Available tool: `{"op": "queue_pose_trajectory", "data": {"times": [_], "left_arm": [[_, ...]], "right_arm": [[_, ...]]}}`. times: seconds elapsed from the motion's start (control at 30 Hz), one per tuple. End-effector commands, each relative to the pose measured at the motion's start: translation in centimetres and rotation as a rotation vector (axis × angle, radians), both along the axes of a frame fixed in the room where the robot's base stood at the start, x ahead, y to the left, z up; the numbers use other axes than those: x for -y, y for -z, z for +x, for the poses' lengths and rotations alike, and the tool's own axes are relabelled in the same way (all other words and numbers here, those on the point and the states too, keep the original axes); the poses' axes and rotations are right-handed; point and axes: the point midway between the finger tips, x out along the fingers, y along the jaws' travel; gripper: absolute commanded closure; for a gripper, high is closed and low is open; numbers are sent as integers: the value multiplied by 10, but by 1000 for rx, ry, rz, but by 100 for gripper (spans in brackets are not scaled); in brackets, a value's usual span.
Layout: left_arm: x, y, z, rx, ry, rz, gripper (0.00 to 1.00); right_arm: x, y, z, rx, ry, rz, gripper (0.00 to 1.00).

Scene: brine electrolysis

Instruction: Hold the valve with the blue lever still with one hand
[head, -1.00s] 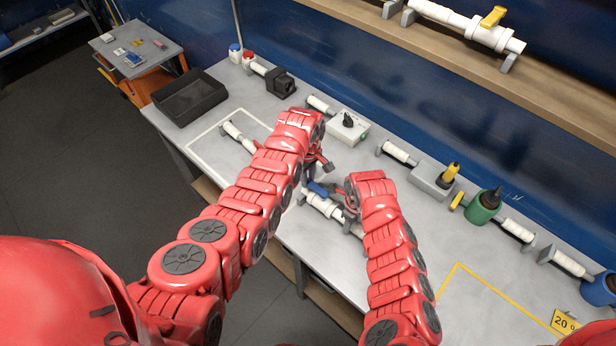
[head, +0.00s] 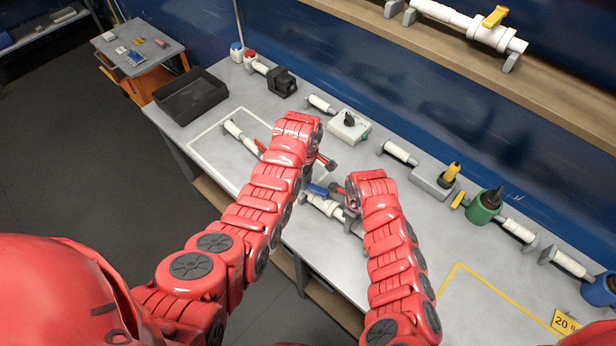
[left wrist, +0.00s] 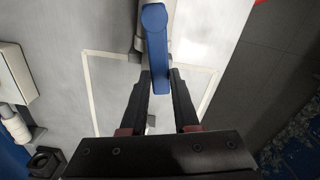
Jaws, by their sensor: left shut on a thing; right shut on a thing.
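The valve with the blue lever is a white pipe valve (head: 326,207) lying on the grey bench, partly hidden by my arms. Its blue lever (head: 317,190) shows between my two hands, and in the left wrist view the lever (left wrist: 155,45) points down toward the jaws. My left gripper (left wrist: 160,76) is shut on the blue lever's end, one finger on each side. In the head view its fingers are mostly hidden behind my left arm. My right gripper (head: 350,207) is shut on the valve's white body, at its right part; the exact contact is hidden.
A black tray (head: 190,97) stands at the bench's left end.

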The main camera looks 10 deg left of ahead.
Motion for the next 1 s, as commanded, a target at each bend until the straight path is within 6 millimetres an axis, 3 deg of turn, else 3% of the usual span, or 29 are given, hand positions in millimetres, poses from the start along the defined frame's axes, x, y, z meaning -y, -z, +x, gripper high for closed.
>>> {"op": "queue_pose_trajectory", "data": {"times": [0.6, 1.0], "left_arm": [[-1, 1, -39, -3, -581, -1, 100], [10, 1, -61, -3, -957, -2, 100]], "right_arm": [[0, 0, 0, -1, 1, 1, 100], [-1, 0, 0, 0, 0, 1, 100]]}}
